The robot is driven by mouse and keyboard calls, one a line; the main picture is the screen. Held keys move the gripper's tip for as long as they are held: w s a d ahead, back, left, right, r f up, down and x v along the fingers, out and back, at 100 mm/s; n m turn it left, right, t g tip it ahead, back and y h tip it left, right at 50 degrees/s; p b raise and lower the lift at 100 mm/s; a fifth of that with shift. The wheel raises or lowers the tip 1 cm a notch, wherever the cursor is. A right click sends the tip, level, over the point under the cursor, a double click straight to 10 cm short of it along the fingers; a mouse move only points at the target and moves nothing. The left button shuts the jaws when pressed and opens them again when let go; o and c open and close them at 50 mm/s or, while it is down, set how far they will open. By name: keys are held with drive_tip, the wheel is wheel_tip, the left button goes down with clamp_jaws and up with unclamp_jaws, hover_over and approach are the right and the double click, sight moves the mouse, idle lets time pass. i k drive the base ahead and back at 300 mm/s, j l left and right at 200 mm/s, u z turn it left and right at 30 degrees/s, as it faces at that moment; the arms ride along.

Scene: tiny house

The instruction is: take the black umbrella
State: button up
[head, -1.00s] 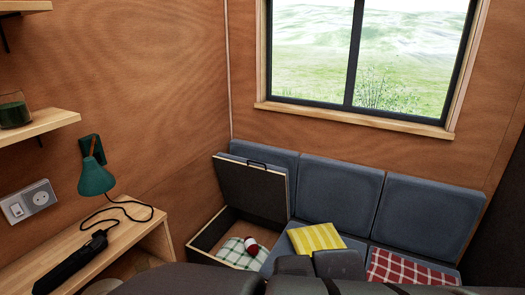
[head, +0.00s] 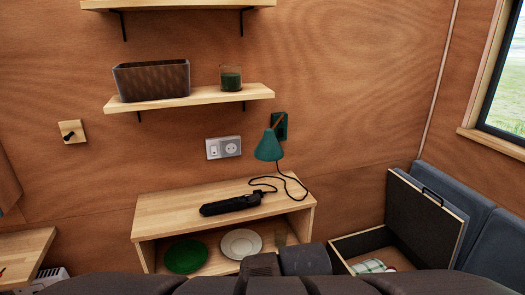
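The black umbrella (head: 230,204), folded and elongated, lies on top of a light wooden cabinet (head: 165,211) against the wall. It lies slightly slanted, with its right end near a dark looping cord. My gripper is not in view. Dark parts of my own body show along the bottom edge and hide the lower front of the cabinet.
A green wall lamp (head: 268,146) hangs over the cabinet's right side. A shelf (head: 200,98) above holds a dark basket (head: 152,80) and a green candle glass (head: 231,78). The cabinet holds a green plate (head: 186,256) and a white plate (head: 241,243). An open storage seat (head: 425,218) stands right.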

sight(237, 203)
drive_tip(key=u, duration=0.35)
drive_tip(key=i+l+u, duration=0.2)
drive_tip(key=i+u, duration=0.2)
drive_tip(key=i+l+u, duration=0.4)
drive_tip(key=i, duration=0.15)
